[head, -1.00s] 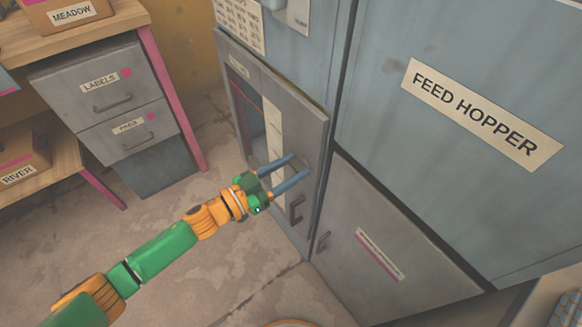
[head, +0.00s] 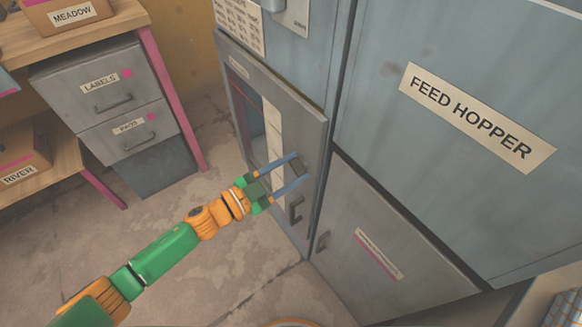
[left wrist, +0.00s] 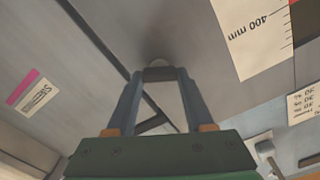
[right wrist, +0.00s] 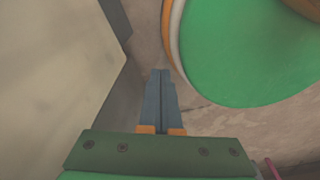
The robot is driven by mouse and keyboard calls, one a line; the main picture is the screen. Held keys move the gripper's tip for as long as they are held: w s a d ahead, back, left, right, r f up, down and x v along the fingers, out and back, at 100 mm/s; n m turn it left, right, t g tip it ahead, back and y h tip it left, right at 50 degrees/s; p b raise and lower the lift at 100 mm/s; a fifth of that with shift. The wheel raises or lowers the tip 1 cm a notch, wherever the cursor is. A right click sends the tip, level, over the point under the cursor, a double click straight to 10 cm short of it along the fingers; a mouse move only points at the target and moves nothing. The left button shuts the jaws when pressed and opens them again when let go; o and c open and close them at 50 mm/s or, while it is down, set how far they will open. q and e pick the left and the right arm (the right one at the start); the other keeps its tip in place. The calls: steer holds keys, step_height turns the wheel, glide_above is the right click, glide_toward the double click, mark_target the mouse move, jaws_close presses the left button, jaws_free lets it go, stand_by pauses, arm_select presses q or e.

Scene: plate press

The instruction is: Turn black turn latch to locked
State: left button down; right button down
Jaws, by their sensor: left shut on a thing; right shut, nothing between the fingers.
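The black turn latch (head: 297,168) is on the grey cabinet door with the tall window, above the door's handle. My left gripper (head: 300,168) reaches it from the left, and its two blue-grey fingers lie on either side of it. In the left wrist view the latch (left wrist: 160,74) is a short dark bar gripped between the fingertips, lying across from finger to finger. A round light boss shows just beyond it. The latch's lock marks are not readable. My right gripper (right wrist: 161,75) is shut and empty in the right wrist view.
The door's dark pull handle (head: 295,208) is just below the left fingers. A drawer cabinet (head: 110,105) stands at left. The floor between is clear.

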arm_select(q)
steer(key=m, duration=0.3)
steer(key=shift+f+m, duration=0.1)
steer(key=shift+m, duration=0.3)
steer(key=m, duration=0.3)
steer(key=shift+s+m+b, duration=0.1)
steer(key=shift+m+b, duration=0.2)
steer(key=m, duration=0.4)
steer(key=shift+f+b, duration=0.15)
steer(key=shift+b, duration=0.25)
steer(key=shift+m, duration=0.4)
steer(key=shift+c, duration=1.4)
jaws_free()
